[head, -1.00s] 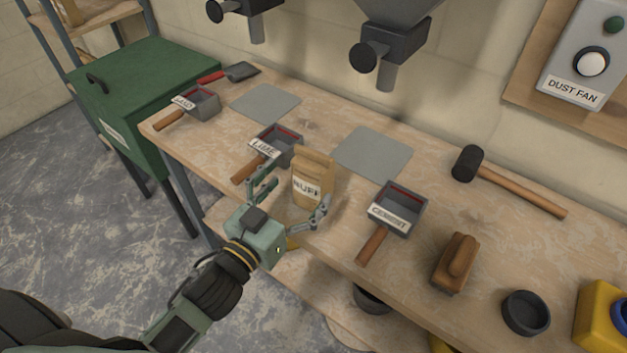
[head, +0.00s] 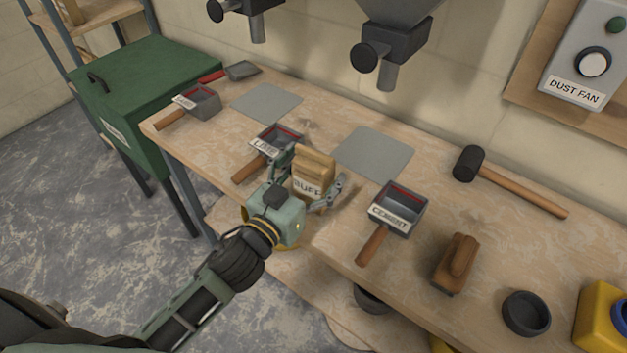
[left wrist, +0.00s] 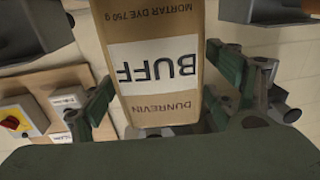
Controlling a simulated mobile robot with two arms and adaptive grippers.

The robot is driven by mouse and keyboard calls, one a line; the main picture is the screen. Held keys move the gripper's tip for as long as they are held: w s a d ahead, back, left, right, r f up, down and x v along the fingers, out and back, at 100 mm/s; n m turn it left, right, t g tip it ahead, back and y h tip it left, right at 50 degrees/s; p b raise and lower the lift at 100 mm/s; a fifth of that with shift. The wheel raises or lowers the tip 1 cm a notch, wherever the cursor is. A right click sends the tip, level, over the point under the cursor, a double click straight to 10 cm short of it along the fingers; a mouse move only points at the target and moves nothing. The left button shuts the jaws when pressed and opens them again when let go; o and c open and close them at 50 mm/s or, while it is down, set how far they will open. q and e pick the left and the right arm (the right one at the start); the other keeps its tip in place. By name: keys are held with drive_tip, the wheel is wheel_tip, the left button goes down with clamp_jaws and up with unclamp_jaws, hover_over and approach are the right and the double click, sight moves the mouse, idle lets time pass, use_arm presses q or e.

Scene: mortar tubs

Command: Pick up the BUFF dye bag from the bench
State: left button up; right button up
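The BUFF dye bag (head: 315,165), a tan paper bag with a white label, stands upright near the bench's front edge. It fills the middle of the left wrist view (left wrist: 160,95), its lettering upside down. My left gripper (head: 316,178) reaches it from the front, with one finger on each side of the bag. The fingers are spread about as wide as before; I cannot tell whether they touch the bag. The bag's lower front is partly hidden by the gripper. My right gripper is not in view.
On the bench (head: 310,232), the LIME scoop (head: 272,142) is close to the bag's left and the CEMENT scoop (head: 398,208) to its right. A grey mat (head: 372,155) lies behind. Hopper spouts (head: 386,75) hang above.

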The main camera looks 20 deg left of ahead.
use_arm(q)
drive_tip(key=c, duration=1.5)
drive_tip(key=shift+r, duration=0.15)
drive_tip(key=shift+c, duration=0.7)
